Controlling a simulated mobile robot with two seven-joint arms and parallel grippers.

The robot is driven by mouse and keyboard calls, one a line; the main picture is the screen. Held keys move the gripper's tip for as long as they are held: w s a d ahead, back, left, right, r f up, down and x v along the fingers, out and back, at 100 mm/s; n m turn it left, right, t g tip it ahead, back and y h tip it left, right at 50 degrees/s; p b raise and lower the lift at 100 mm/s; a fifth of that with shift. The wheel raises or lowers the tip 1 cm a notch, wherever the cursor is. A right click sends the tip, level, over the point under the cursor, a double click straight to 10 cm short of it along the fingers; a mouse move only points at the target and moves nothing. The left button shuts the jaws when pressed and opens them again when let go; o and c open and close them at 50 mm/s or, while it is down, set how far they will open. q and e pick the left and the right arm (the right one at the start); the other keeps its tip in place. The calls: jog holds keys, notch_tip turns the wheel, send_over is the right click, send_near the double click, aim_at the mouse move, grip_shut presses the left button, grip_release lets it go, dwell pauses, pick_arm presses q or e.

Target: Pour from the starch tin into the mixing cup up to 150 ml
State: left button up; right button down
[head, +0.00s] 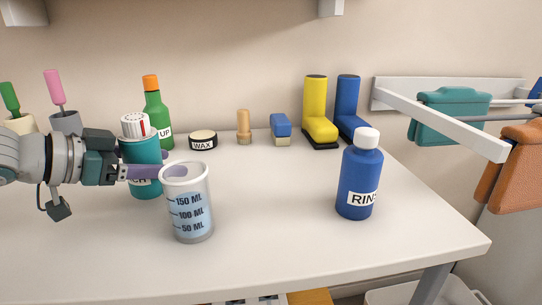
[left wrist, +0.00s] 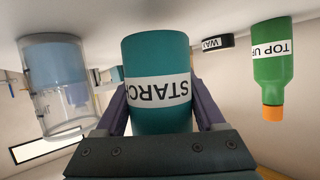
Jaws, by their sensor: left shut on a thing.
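The starch tin (head: 146,188) is a teal cylinder with a white label, standing upright at the left of the table in the head view. A white piece with red marks (head: 135,125) shows at its top. My left gripper (head: 150,172) is shut around the tin's side, and the STARCH label (left wrist: 160,88) faces the left wrist camera. I cannot tell if the tin touches the table. The clear mixing cup (head: 189,215) stands upright just right of the tin, marked 50, 100 and 150 ML. My right gripper is out of view.
A green TOP UP bottle (head: 156,110) and a WAX tin (head: 203,140) stand behind. A brush (head: 281,126) and yellow and blue boots (head: 318,110) line the back. A blue RINSE bottle (head: 359,178) stands right. The table between cup and bottle is clear.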

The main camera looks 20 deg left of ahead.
pick_arm(q)
jog(key=shift+s+d+r+m+y+p, duration=0.15)
jog(key=shift+d+r+m+y+p, duration=0.65)
jog(key=shift+p, duration=0.85)
jog(key=r+p, duration=0.1)
jog(key=d+r+m+y+p, duration=0.1)
jog(key=r+p, duration=0.1)
jog(key=r+m+p, duration=0.1)
jog(key=r+p, duration=0.1)
jog(key=shift+s+d+t, duration=0.2)
jog(key=shift+t, duration=0.2)
jog(key=shift+m, duration=0.3)
jog(key=shift+d+r+y, duration=0.1)
jog(key=shift+r+y, duration=0.05)
jog(key=shift+y, duration=0.15)
jog(key=shift+r+m+y+b, duration=0.3)
jog(key=shift+r+m+y, duration=0.1)
jog(key=shift+m+y, duration=0.15)
dwell(0.6)
jog(key=shift+f+m+t+y+b, duration=0.3)
jog(key=shift+m+b, duration=0.35)
jog(key=shift+b, duration=0.6)
dwell(1.3)
